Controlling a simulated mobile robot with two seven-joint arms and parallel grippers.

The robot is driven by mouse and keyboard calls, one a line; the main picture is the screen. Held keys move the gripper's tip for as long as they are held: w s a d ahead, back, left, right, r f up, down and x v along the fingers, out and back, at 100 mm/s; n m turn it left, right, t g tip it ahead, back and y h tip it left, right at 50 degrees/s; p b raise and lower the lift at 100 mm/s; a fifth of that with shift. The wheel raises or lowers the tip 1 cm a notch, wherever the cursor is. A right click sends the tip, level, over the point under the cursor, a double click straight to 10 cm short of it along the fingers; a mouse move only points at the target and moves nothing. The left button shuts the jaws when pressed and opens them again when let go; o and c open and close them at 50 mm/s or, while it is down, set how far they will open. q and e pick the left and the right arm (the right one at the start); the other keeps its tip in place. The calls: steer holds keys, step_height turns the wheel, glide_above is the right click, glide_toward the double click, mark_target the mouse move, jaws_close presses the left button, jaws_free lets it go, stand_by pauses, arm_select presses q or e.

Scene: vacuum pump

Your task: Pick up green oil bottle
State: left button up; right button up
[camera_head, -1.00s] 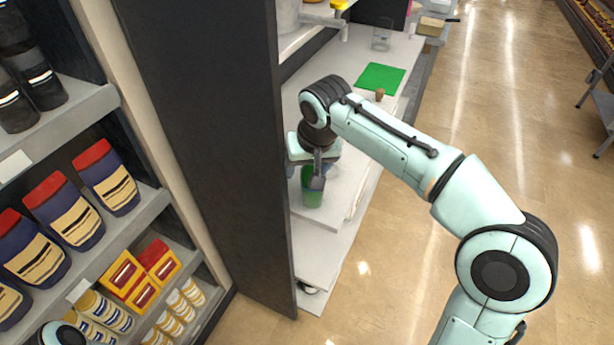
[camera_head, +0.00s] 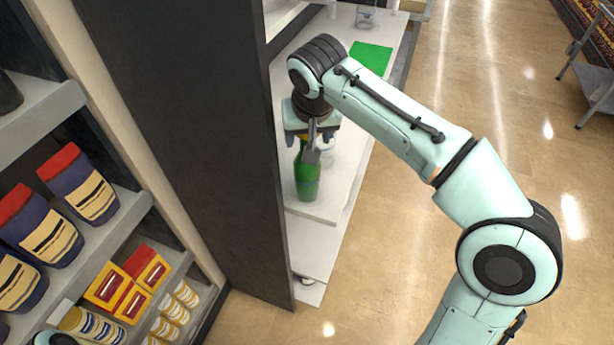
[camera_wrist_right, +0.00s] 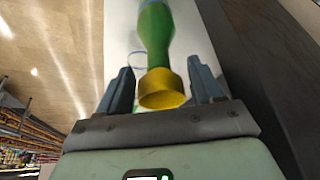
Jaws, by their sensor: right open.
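The green oil bottle (camera_head: 306,182) stands upright on the white shelf, beyond the dark shelf panel. Its yellow cap (camera_wrist_right: 162,89) and green neck (camera_wrist_right: 156,35) show in the right wrist view. My right gripper (camera_head: 311,146) is over the top of the bottle, pointing down. In the right wrist view the right gripper (camera_wrist_right: 163,82) is open, with one finger on each side of the cap and visible gaps to it. The bottle's top is partly hidden by the gripper in the head view. My left gripper is not in view.
The tall dark panel (camera_head: 190,140) stands close left of the bottle. A green mat (camera_head: 371,58) lies farther back on the white shelf (camera_head: 345,160). Shelves at left hold red-capped jars (camera_head: 80,185), boxes and tins.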

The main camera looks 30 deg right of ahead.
glide_above(307, 168)
steer(key=w+d, duration=0.1)
step_height(307, 168, down, 4)
steer(key=shift+w+f, duration=0.1)
steer(key=shift+w, duration=0.05)
steer(key=shift+c, duration=0.3)
jaws_close()
steer(key=shift+r, duration=0.25)
